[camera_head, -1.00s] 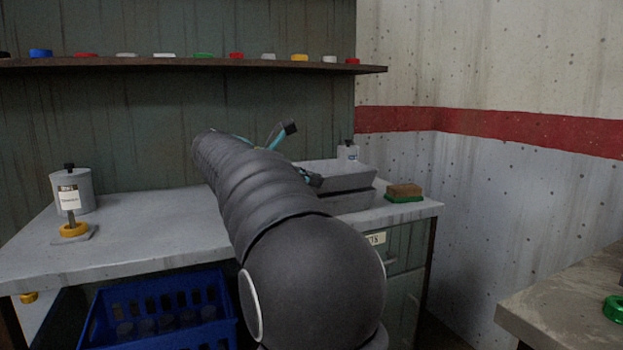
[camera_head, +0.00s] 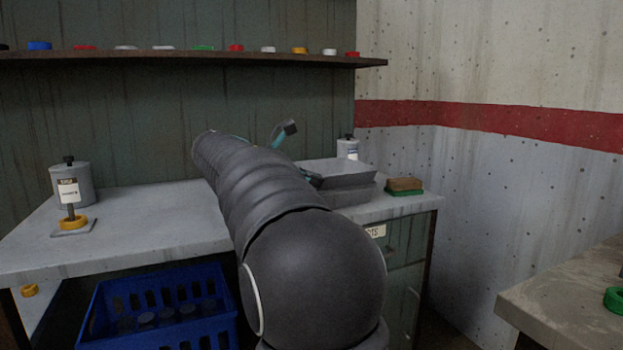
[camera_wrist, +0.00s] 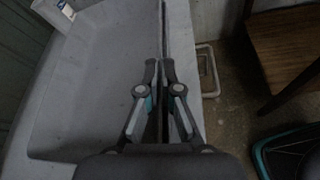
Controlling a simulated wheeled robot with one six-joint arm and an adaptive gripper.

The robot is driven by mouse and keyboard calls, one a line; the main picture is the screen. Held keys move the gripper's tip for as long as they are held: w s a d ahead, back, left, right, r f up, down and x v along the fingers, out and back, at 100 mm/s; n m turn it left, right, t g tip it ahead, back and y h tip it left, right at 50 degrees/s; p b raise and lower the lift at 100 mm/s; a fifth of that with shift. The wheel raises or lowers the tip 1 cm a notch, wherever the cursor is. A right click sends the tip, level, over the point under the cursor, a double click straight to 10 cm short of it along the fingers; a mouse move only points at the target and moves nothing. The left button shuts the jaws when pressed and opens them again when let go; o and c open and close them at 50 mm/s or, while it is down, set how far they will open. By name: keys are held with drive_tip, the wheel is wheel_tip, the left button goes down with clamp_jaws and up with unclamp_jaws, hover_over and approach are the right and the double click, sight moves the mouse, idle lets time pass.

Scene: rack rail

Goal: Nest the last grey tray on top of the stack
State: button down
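The upper grey tray (camera_head: 345,171) is at the right part of the workbench, directly above the grey tray stack (camera_head: 352,196). No clear gap shows between them, but I cannot tell whether it is fully seated. In the wrist view the tray (camera_wrist: 95,85) fills the left half, with its long wall running up the middle. My gripper (camera_wrist: 159,68) is shut on that wall, one finger on each side. In the head view my arm hides most of the gripper and the left end of the trays.
A brown-and-green block (camera_head: 404,187) lies right of the stack. A white labelled canister (camera_head: 348,149) stands behind it. A grey canister (camera_head: 82,181) and a yellow ring on a post (camera_head: 73,223) are at the left. A blue crate (camera_head: 160,310) is below. The bench middle is clear.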

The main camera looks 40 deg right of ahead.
drive_tip(key=shift+f, duration=0.4)
idle(0.3)
drive_tip(key=c, duration=1.2)
unclamp_jaws()
drive_tip(key=shift+c, duration=0.2)
drive_tip(key=shift+c, duration=0.8)
drive_tip(key=shift+a, duration=0.1)
drive_tip(key=shift+w+a+r+p, duration=0.1)
drive_tip(key=shift+a+r+p, duration=0.65)
drive_tip(key=shift+p, duration=0.15)
drive_tip(key=a+r, duration=0.3)
drive_tip(key=r, duration=0.4)
drive_tip(key=shift+w+r, duration=0.15)
